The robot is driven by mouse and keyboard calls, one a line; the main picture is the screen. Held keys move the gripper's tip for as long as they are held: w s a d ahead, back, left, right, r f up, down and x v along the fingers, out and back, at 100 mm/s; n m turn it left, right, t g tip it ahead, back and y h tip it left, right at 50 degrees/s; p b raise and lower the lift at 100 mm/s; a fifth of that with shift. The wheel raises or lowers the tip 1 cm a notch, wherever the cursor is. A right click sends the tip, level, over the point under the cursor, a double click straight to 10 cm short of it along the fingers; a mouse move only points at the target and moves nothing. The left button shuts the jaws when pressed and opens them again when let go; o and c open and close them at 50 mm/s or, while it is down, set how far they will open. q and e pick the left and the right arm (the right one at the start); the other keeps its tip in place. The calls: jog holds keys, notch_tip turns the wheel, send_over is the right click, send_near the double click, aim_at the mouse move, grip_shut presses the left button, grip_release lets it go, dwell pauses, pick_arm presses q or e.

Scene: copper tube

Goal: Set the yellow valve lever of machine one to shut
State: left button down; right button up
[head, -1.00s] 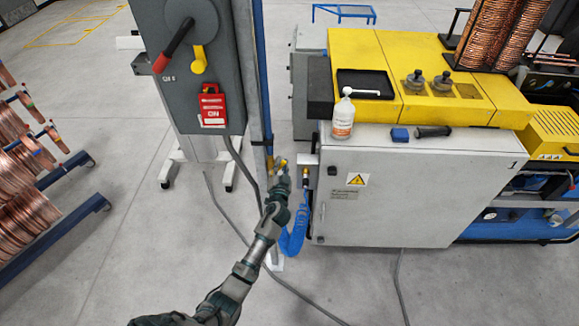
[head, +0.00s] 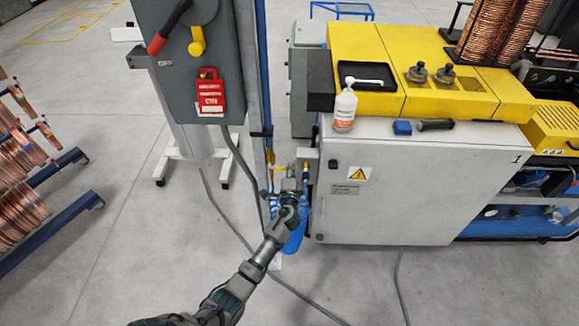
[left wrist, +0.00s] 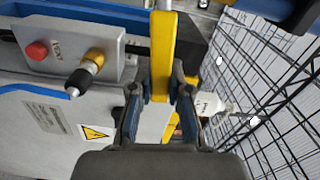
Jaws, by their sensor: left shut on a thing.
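Machine one is the white cabinet (head: 415,195) with a yellow top, marked "1" at its upper right corner. My left gripper (head: 289,182) is at the left side of this cabinet, by the valve fittings. In the left wrist view the yellow valve lever (left wrist: 161,50) runs down from the top edge between the two fingers of my left gripper (left wrist: 160,92), which is shut on it. In the head view the gripper largely covers the lever, so its exact angle is hard to tell. My right gripper is not in view.
A grey control box (head: 185,70) with a red-and-black handle and a red tag stands to the left. A blue coiled hose (head: 297,232) hangs below the gripper. The wrist view shows a red button (left wrist: 37,51), a brass fitting (left wrist: 94,58) and a black wire mesh (left wrist: 265,90).

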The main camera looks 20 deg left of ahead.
pick_arm(q)
jog(key=shift+d+f+m, duration=0.15)
jog(key=shift+f+m, duration=0.35)
jog(key=shift+f, duration=0.15)
jog(key=shift+s+f+m, duration=0.1)
jog(key=shift+f+m, duration=0.2)
jog(key=shift+m, duration=0.2)
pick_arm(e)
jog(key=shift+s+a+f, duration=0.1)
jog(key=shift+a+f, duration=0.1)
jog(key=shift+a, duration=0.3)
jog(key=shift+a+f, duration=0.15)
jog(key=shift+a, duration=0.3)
pick_arm(q)
jog(key=shift+f, duration=0.1)
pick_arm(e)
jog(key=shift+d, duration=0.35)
pick_arm(q)
jog(key=c, duration=1.1)
grip_release()
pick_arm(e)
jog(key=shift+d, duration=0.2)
pick_arm(q)
jog(key=shift+d+r, duration=0.1)
jog(key=shift+r, duration=0.1)
jog(key=v, duration=1.1)
jog(key=shift+s+d, duration=0.2)
jog(key=shift+s, duration=0.15)
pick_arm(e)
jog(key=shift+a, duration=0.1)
